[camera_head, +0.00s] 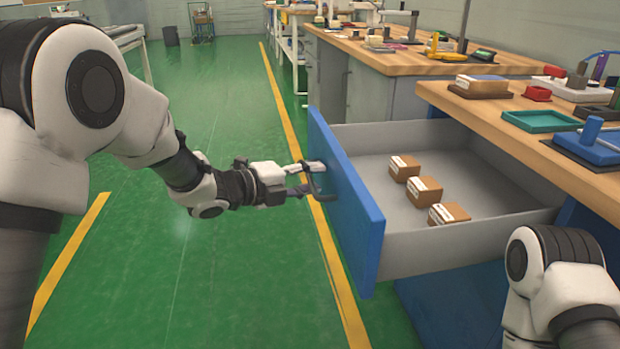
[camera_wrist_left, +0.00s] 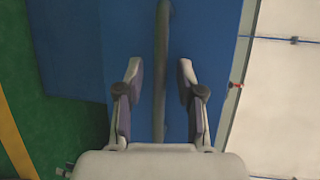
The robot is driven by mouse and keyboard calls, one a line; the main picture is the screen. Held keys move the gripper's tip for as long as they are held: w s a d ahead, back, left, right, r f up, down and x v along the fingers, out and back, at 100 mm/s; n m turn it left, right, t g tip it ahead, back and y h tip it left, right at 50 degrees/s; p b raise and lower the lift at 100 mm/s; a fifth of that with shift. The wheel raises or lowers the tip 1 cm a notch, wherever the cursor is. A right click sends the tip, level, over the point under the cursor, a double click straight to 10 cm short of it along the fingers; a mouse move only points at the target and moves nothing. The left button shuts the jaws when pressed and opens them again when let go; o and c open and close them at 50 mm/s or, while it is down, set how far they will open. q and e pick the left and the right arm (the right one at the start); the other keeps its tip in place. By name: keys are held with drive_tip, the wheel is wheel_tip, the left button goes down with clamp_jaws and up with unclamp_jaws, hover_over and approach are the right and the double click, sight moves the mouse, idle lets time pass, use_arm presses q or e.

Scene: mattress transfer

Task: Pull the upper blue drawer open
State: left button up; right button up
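The upper blue drawer (camera_head: 345,205) stands pulled well out of the wooden-topped bench, with its grey inside showing. Its blue front also fills much of the left wrist view (camera_wrist_left: 215,60). My left gripper (camera_head: 314,180) is at the dark bar handle (camera_head: 317,190) on the drawer front. In the left wrist view the handle (camera_wrist_left: 161,40) runs between the two fingers (camera_wrist_left: 159,85), with a visible gap on each side. The fingers are open around the bar and not clamped on it. My right arm shows at the lower right, but its gripper is out of view.
Three small brown boxes (camera_head: 425,190) lie in the drawer. The bench top (camera_head: 500,105) above carries a green tray (camera_head: 541,121) and other items. Another bench (camera_head: 400,60) stands behind. Open green floor (camera_head: 240,110) lies left of the drawer front.

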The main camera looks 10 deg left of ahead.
use_arm(q)
drive_tip(key=shift+a, duration=0.1)
drive_tip(key=v, duration=1.1)
drive_tip(key=shift+s+a, duration=0.25)
drive_tip(key=shift+s, duration=0.05)
drive_tip(key=shift+r, duration=0.1)
